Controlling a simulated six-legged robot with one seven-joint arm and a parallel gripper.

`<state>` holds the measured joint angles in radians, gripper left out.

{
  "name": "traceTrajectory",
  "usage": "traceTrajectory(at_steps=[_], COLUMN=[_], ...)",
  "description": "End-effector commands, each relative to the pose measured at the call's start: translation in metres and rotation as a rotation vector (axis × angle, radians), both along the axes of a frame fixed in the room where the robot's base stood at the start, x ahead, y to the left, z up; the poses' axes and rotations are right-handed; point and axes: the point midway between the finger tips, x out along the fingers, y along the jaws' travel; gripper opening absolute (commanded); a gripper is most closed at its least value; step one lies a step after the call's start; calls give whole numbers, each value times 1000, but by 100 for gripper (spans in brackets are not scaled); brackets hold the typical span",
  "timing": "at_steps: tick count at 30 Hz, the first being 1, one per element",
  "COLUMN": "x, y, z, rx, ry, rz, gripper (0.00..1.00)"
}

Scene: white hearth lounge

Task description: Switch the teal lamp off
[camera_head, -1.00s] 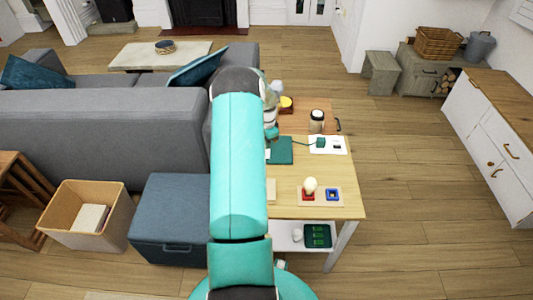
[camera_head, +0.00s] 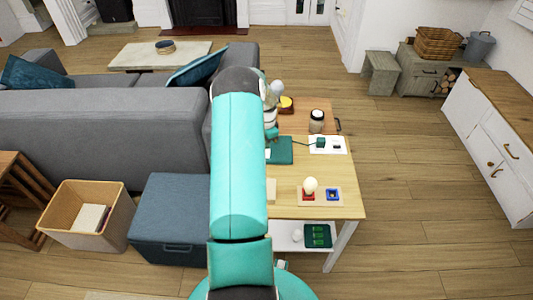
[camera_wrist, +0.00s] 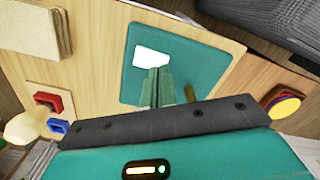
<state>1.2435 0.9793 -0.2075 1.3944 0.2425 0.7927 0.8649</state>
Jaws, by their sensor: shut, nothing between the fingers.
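A flat teal piece (camera_head: 281,150) lies on the wooden table, partly behind my arm. In the wrist view it is a teal plate (camera_wrist: 205,62) with a white patch (camera_wrist: 151,57) on it. A short brass-coloured rod (camera_wrist: 190,93) shows at its near edge. I cannot tell which part is the lamp's switch, and no shade or lit bulb of a teal lamp is clear. My gripper (camera_wrist: 155,75) is shut and empty, its fingertips over the plate near the white patch; contact cannot be told. In the head view, my arm hides much of this area.
A dark cable runs to a small teal block (camera_head: 321,142) on a white board. A pale bulb (camera_head: 310,185) stands on a red base beside a blue socket (camera_head: 333,194). A jar (camera_head: 317,121) and a yellow-topped item (camera_head: 287,103) stand farther back. The grey sofa (camera_head: 100,130) is left; floor is clear right.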

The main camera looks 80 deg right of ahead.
Motion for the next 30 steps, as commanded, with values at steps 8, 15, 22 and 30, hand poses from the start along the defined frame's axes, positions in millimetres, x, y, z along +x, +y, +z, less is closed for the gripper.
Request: traceTrajectory(at_steps=[8,15,22,30], x=[0,0,0,0], y=[0,0,0,0], z=[-1,-4,-8,-11], rx=[0,0,0,0], ry=[0,0,0,0], rz=[0,0,0,0], gripper=[0,0,0,0])
